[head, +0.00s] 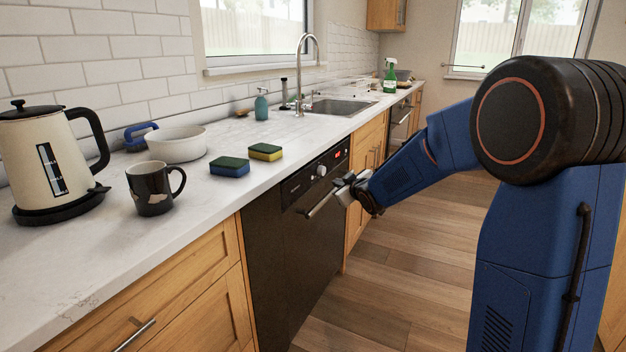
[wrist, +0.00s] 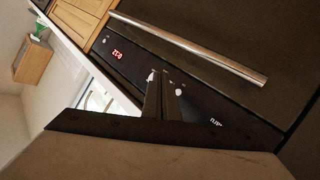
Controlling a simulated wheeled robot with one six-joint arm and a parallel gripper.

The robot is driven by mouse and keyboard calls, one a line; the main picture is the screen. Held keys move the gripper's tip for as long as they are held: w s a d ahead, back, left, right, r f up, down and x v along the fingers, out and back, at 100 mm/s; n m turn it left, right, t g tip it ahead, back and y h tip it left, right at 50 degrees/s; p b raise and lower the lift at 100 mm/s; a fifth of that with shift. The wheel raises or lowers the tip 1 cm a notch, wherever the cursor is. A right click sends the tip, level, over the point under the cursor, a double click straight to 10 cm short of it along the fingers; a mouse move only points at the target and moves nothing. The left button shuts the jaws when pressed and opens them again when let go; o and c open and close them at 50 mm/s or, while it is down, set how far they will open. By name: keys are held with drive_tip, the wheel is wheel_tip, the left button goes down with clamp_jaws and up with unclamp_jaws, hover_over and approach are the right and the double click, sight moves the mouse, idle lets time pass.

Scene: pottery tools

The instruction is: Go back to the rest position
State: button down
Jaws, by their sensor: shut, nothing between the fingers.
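My gripper (head: 341,183) is in front of the black dishwasher (head: 290,260), near its control panel and metal handle (head: 320,204). In the wrist view the gripper fingers (wrist: 160,98) are together with nothing between them. That view is turned on its side and shows the dishwasher handle (wrist: 190,47) and a red display (wrist: 117,54) close by. The dishwasher door looks shut. I cannot tell whether the gripper touches the handle or panel. My blue arm reaches in from the right.
The counter holds a kettle (head: 48,155), a black mug (head: 151,194), a white bowl (head: 177,144), two sponges (head: 229,167), a soap bottle (head: 261,106) and a green spray bottle (head: 389,77). A sink (head: 340,107) lies farther back. The wooden floor (head: 400,262) is clear.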

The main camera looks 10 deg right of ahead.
drive_tip(key=shift+s, duration=0.1)
drive_tip(key=s+d+r+m+g+h, duration=0.1)
drive_tip(key=s+d+m+g+h, duration=0.15)
drive_tip(key=s, duration=0.85)
drive_tip(key=s+d+r+m+g+h, duration=0.1)
drive_tip(key=s+d+r+m+g, duration=0.15)
drive_tip(key=s, duration=0.85)
drive_tip(key=s+f+m+g, duration=0.1)
drive_tip(key=s+f+g, duration=0.1)
drive_tip(key=s, duration=1.4)
drive_tip(key=s+f+m+g, duration=0.1)
drive_tip(key=s+f, duration=0.4)
drive_tip(key=s, duration=1)
drive_tip(key=shift+s+f+m+g+y, duration=0.25)
drive_tip(key=shift+s+m+g+y, duration=0.1)
drive_tip(key=shift+g, duration=0.45)
drive_tip(key=shift+d, duration=0.1)
